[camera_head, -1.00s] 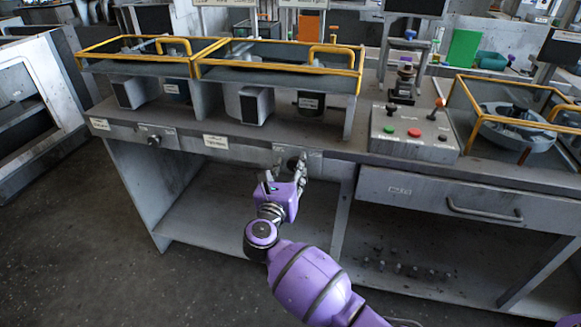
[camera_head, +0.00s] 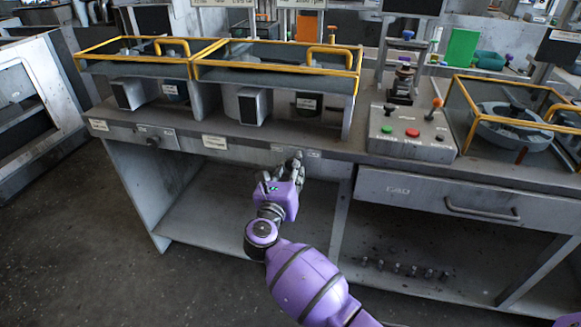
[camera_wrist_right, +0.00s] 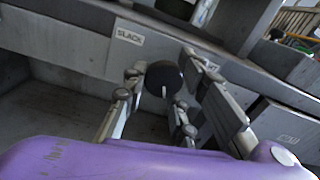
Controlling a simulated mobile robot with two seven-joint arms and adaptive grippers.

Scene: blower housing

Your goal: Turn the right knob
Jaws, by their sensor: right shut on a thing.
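The right knob (camera_wrist_right: 163,78) is round and black with a short white mark at its lower edge. It sits on the bench front in the wrist view, between the fingers of my right gripper (camera_wrist_right: 170,100). In the head view my right gripper (camera_head: 288,168) is at the bench front edge, shut on the right knob, and its fingers hide most of the knob there. The left knob (camera_head: 153,141) is dark and sits farther left on the same front. My left gripper is not in view.
A label reading SLACK (camera_wrist_right: 130,36) is beside the right knob. Above are yellow-railed housings (camera_head: 275,65). To the right are a button box (camera_head: 415,133) and a drawer with a handle (camera_head: 485,212). The lower shelf (camera_head: 230,225) is mostly clear.

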